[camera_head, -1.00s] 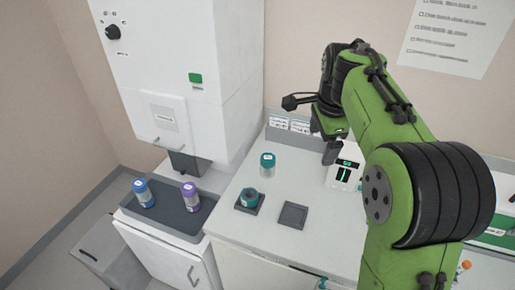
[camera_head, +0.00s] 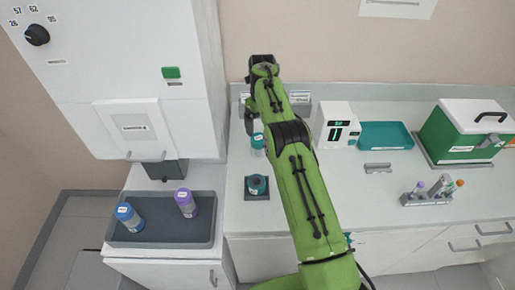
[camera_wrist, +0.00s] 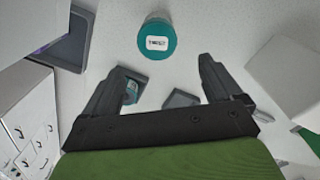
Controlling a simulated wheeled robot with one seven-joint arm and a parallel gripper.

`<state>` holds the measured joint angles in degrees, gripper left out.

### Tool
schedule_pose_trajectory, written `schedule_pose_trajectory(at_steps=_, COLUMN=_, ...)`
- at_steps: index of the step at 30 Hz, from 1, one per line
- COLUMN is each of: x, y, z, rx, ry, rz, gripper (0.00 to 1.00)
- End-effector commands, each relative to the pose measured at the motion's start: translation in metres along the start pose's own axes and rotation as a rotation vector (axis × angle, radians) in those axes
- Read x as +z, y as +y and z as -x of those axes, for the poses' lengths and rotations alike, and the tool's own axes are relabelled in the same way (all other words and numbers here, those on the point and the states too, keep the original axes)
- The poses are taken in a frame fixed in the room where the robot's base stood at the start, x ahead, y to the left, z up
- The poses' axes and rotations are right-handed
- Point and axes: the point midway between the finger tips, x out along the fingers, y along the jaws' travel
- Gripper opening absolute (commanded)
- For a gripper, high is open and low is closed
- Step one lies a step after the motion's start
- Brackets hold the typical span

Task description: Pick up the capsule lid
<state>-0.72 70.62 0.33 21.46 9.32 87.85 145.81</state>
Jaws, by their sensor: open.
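A teal lid with a white label (camera_wrist: 157,42) faces up in the wrist view, beyond my fingertips. It appears to top the teal-capped capsule (camera_head: 258,143), which stands on the counter beside my gripper and is partly hidden by my arm in the head view. A second teal piece with a dark centre (camera_head: 257,185) sits on a dark square pad nearer the counter's front; it also shows near the left finger in the wrist view (camera_wrist: 131,92). My gripper (camera_wrist: 163,67) is open and empty, its fingers apart from the lid.
A dark tray (camera_head: 160,238) at left holds a blue-capped capsule (camera_head: 129,217) and a purple-capped capsule (camera_head: 186,202). A white device (camera_head: 336,126), a teal tray (camera_head: 385,135), a tube rack (camera_head: 427,198) and a green box (camera_head: 465,132) stand to the right. A tall white machine (camera_head: 110,80) bounds the left.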

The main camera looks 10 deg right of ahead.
Motion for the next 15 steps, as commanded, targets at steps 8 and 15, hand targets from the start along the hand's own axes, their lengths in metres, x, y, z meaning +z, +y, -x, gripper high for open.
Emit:
schedule_pose_trajectory(at_steps=8, x=0.000, y=0.001, z=-0.069, rx=0.002, ry=0.003, rz=0.002, gripper=0.92)
schedule_pose_trajectory(at_steps=15, x=0.000, y=0.000, z=-0.104, rx=0.002, ry=0.005, rz=0.004, gripper=0.92)
